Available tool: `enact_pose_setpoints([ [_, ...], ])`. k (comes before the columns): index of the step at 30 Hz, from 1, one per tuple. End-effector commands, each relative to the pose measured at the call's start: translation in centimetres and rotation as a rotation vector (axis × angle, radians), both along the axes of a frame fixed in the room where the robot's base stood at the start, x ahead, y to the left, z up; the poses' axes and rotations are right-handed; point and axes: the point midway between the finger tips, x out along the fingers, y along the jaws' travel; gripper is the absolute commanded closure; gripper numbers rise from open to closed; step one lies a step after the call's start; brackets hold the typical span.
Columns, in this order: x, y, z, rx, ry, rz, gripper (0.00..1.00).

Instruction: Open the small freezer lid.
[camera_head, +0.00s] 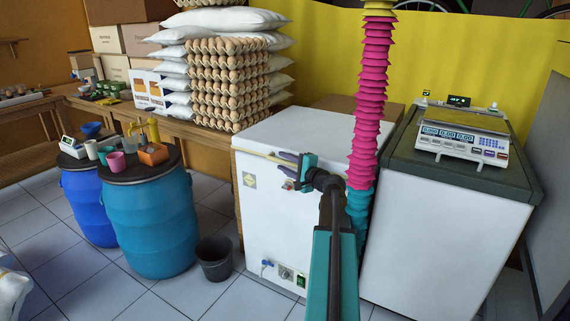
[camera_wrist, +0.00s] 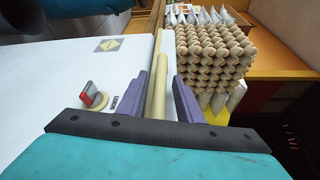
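The small freezer (camera_head: 265,205) is a white chest in the middle of the head view. Its white lid (camera_head: 305,128) lies flat and looks closed. A pale bar handle (camera_head: 255,151) runs along the lid's front edge; the bar also shows in the wrist view (camera_wrist: 157,82). My gripper (camera_head: 283,161) is at this bar. In the wrist view, the two purple fingers of my gripper (camera_wrist: 164,88) stand apart, one on each side of the bar, with a narrow gap visible on the right side. The fingertips' contact with the bar is unclear.
A white chest with a dark top (camera_head: 435,200) stands at right, carrying a scale (camera_head: 462,130). Egg trays (camera_head: 228,85) are stacked on the wooden bench left of the freezer. Blue barrels (camera_head: 148,220) and a dark bucket (camera_head: 214,258) stand on the floor at left.

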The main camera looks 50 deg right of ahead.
Motion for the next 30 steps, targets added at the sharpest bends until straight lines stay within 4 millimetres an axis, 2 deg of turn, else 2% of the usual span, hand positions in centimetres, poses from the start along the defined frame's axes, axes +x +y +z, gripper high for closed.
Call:
enact_pose_setpoints([
  [7,0.0,0.0,0.0,0.000,0.000,0.000,0.67],
  [13,0.0,0.0,0.0,0.000,0.000,0.000,1.00],
  [23,0.0,0.0,0.1,0.001,0.001,0.000,1.00],
  [30,0.3,0.3,1.1,0.013,0.003,0.006,1.00],
])
